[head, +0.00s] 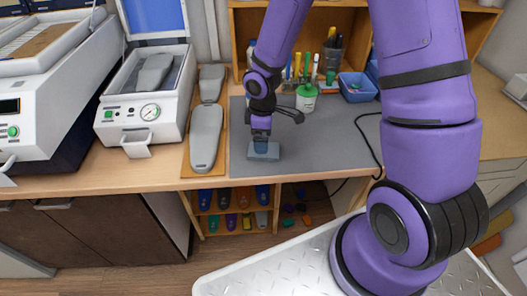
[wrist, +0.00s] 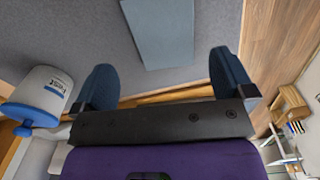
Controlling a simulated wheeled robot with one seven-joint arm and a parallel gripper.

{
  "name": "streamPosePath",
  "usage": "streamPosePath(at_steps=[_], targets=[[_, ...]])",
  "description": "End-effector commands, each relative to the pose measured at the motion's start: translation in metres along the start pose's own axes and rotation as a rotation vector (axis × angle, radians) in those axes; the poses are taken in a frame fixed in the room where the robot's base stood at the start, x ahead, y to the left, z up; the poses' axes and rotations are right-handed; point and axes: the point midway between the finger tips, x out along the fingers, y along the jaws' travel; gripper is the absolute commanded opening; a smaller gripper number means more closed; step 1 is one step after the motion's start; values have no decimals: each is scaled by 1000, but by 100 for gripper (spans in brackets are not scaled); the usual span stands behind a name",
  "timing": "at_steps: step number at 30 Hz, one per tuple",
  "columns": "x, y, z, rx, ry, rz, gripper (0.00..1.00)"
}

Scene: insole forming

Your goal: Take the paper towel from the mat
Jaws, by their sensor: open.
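The paper towel (head: 272,154) is a flat blue-grey rectangle lying on the grey mat (head: 325,150), near the mat's front left edge. In the wrist view the paper towel (wrist: 162,30) lies beyond the fingers and is cut off by the top edge. My gripper (head: 261,142) is over the towel in the head view and covers part of it. In the wrist view my gripper (wrist: 165,68) has its two dark blue fingers wide apart, with nothing between them. The height of the fingertips above the towel is hard to tell.
A white labelled container (wrist: 40,92) stands left of the fingers in the wrist view. Grey insole forms (head: 206,138) lie on a wooden board left of the mat. A green-lidded jar (head: 306,98), pens and a blue bin (head: 357,88) stand behind. The mat's right side is mostly clear, with a black cable.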

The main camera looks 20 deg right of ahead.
Motion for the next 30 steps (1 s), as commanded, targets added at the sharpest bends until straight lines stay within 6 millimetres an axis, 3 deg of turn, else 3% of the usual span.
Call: streamPosePath(at_steps=[9, 20, 21, 27, 30], targets=[[39, -7, 0, -1, -2, -2, 100], [48, -6, 0, 0, 0, 0, 100], [48, -6, 0, 0, 0, 0, 98], [48, -6, 0, 0, 0, 0, 52], [48, -6, 0, 0, 0, 0, 49]])
